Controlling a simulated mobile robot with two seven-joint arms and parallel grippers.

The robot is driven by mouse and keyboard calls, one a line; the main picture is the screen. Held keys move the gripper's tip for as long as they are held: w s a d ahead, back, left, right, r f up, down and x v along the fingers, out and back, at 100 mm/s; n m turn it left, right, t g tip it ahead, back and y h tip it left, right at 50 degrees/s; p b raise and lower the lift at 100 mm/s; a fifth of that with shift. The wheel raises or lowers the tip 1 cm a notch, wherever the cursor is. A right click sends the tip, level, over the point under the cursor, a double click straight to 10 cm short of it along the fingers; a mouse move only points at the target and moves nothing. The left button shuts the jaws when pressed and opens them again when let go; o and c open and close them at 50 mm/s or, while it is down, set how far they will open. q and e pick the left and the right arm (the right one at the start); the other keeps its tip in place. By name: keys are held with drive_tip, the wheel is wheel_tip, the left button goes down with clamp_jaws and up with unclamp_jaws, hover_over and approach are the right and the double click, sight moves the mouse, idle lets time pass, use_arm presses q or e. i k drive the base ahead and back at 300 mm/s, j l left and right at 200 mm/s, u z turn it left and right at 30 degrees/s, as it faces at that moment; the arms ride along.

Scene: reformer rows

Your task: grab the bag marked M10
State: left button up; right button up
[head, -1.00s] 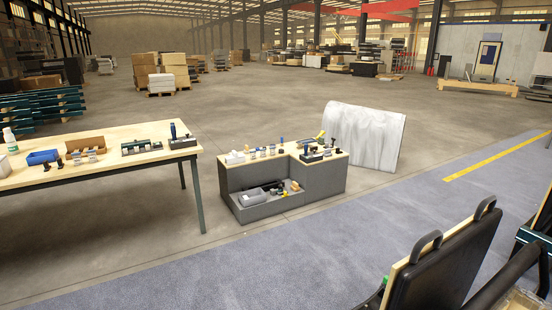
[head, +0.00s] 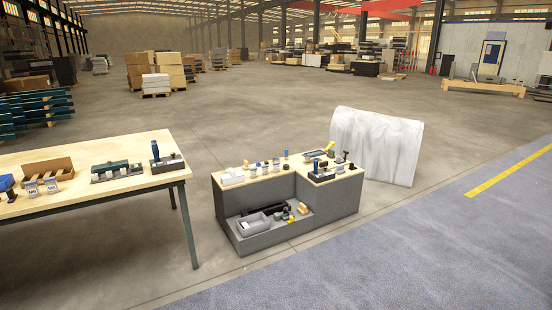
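Two small clear bags with white labels, a left one (head: 32,189) and a right one (head: 51,186), stand on the wooden table at the left. Their lettering is too small to read surely. Several small items, among them a blue-topped one (head: 284,154), stand in a row on the grey bench's top; I cannot tell whether any is a bag marked M10. Neither of my grippers is in view.
The wooden table (head: 100,199) holds a cardboard tray (head: 47,169) and tool holders. The grey bench (head: 330,200) has a low front shelf with a grey box (head: 253,224). A white draped sheet (head: 375,145) stands behind it. Open floor lies in front.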

sight(276, 166)
drive_tip(key=i+j, duration=0.15)
drive_tip(key=i, duration=0.5)
drive_tip(key=i+j, duration=0.15)
drive_tip(key=i, duration=0.5)
drive_tip(key=i+j, duration=0.1)
drive_tip(key=i, duration=0.55)
drive_tip(key=i+j, duration=0.15)
drive_tip(key=i, duration=0.5)
